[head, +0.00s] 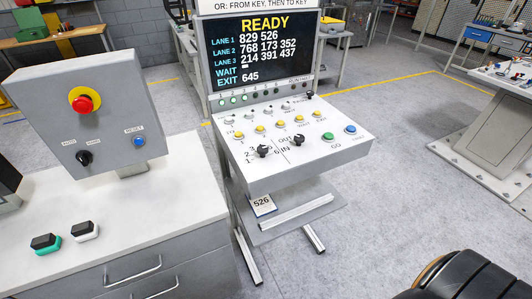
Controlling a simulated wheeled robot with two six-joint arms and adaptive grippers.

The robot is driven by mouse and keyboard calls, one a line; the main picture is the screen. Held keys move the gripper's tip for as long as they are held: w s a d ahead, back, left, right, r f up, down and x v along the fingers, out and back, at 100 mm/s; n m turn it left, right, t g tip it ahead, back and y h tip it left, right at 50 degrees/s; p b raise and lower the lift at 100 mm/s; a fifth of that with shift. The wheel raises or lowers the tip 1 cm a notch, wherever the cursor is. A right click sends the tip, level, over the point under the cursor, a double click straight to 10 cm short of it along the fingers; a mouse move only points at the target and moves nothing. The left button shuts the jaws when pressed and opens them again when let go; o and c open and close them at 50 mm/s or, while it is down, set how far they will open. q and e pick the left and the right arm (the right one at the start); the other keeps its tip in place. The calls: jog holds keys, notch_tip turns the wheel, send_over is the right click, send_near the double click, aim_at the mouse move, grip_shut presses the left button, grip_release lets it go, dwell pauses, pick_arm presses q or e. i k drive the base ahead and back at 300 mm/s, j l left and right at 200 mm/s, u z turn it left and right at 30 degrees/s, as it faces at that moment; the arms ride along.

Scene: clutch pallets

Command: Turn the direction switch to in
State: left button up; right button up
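The direction switch (298,140) is a black rotary knob on the sloped white top of the control console (320,160). The words OUT and IN are printed to its left, OUT above IN. Its pointer is too small for me to tell surely which word it points to. A similar black knob (263,151), with numbers beside it, sits to its left. Neither of my grippers shows in the head view. A black rounded part with an orange edge at the bottom right seems to be mine.
Green (328,137) and blue (350,129) buttons sit right of the switch, with yellow buttons behind. The console's screen (262,50) reads READY. A grey box (110,125) with a red emergency button (84,101) stands on a white-topped cabinet (150,215) at left. Floor right of the console is clear.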

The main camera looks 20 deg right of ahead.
aim_at(298, 139)
jog(key=k+l, duration=0.15)
jog(key=k, duration=0.15)
jog(key=k+l, duration=0.15)
jog(key=k, duration=0.15)
jog(key=z, duration=1.65)
